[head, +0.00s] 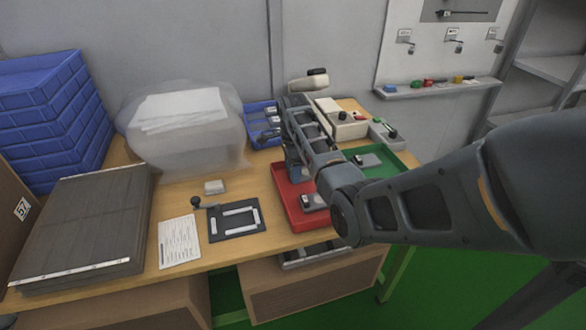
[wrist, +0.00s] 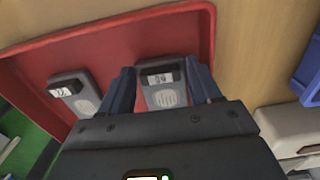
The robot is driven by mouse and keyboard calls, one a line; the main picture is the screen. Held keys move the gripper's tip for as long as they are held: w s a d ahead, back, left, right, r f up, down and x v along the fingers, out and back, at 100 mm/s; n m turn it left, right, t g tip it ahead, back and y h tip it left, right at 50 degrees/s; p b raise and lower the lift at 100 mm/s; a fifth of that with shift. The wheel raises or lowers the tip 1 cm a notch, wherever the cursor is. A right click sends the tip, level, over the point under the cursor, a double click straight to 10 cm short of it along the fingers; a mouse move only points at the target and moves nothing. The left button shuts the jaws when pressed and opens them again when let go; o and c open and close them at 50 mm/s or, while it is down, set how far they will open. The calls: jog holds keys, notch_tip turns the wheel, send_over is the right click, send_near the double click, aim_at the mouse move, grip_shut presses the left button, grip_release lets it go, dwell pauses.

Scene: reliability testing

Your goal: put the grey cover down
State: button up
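Two grey covers, each with a round grille and a dark labelled end, lie in the red tray. In the wrist view one grey cover (wrist: 166,92) is between the two fingers of my gripper (wrist: 160,82). The fingers are apart, one at each side of it and very close to its edges. I cannot tell whether they grip it or whether it rests on the tray floor. The other grey cover (wrist: 75,92) lies to its left, clear of the fingers. In the head view my arm hides most of my gripper, and one grey cover (head: 313,201) shows in the tray's front part.
The red tray (head: 291,222) has a raised rim. A green tray (head: 397,158) with a grey piece stands to its right, and blue bins (head: 262,120) stand behind. A dark frame plate (head: 236,220) and paper sheet (head: 179,241) lie left. Bare wood shows between the plate and red tray.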

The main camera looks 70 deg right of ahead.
jog(key=shift+o, duration=0.9)
notch_tip(320, 180, up, 12)
jog(key=shift+r, duration=0.15)
